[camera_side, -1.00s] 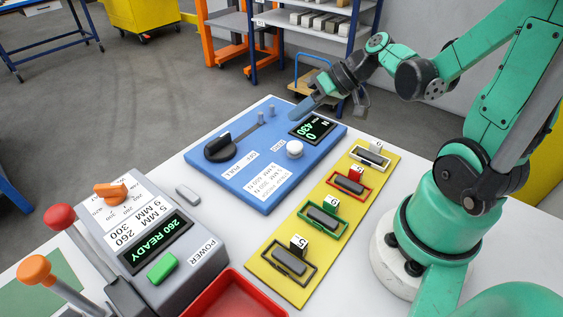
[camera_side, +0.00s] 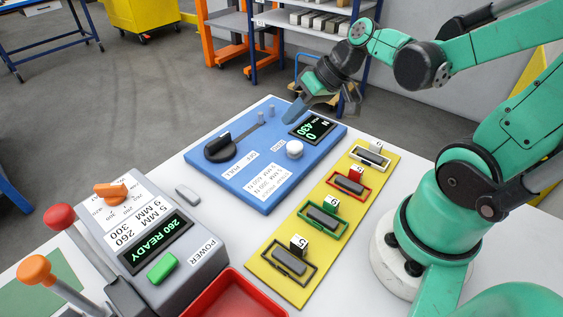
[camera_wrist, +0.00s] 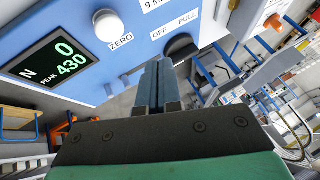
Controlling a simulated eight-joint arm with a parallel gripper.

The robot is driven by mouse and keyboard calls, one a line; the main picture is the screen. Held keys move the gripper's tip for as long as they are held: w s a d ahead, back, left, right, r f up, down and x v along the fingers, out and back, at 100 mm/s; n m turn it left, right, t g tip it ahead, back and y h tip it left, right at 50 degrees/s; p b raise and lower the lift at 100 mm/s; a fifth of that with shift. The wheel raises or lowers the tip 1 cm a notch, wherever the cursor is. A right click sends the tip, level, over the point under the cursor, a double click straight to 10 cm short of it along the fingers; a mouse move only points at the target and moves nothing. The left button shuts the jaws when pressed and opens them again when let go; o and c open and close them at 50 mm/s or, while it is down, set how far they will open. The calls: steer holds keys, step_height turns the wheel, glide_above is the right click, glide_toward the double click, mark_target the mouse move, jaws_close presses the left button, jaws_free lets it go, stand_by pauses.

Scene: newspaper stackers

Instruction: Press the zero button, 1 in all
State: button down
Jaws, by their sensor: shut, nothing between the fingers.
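The zero button (camera_side: 294,149) is a white round knob on the blue panel (camera_side: 232,178). In the wrist view the button (camera_wrist: 109,27) is at the upper left with the label ZERO beside it. The panel display (camera_side: 312,128) reads 0 N and peak 430. My gripper (camera_side: 291,121) is shut and empty, its blue fingers pointing down over the far part of the panel. The fingertips (camera_wrist: 158,66) appear apart from the button, below and right of it in the wrist view. The height of the tips above the panel is hard to tell.
A black knob (camera_side: 219,148) is on the panel's left. A yellow strip (camera_side: 325,242) with several framed blocks lies to the right. A grey control box (camera_side: 150,240) with levers and a red tray (camera_side: 232,298) are in front.

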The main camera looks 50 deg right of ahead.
steer(key=a+r+h, duration=0.1)
steer(key=a+r+n+h, duration=0.1)
steer(key=a, duration=0.1)
steer(key=s+a+r+t+h, duration=0.1)
steer(key=shift+s+a+n+h, duration=0.1)
steer(key=shift+a+n+h, duration=0.05)
steer(key=shift+n+h, duration=0.15)
step_height(320, 180, up, 4)
steer(key=g, duration=0.5)
glide_above(296, 145)
steer(key=s, duration=0.1)
steer(key=shift+s+r+g, duration=0.15)
steer(key=shift+r+g, duration=0.1)
steer(key=shift+g, duration=0.35)
steer(key=shift+f, duration=0.1)
steer(key=f, duration=0.9)
steer(key=w+f, duration=0.1)
steer(key=f, duration=0.3)
steer(key=shift+f, duration=0.4)
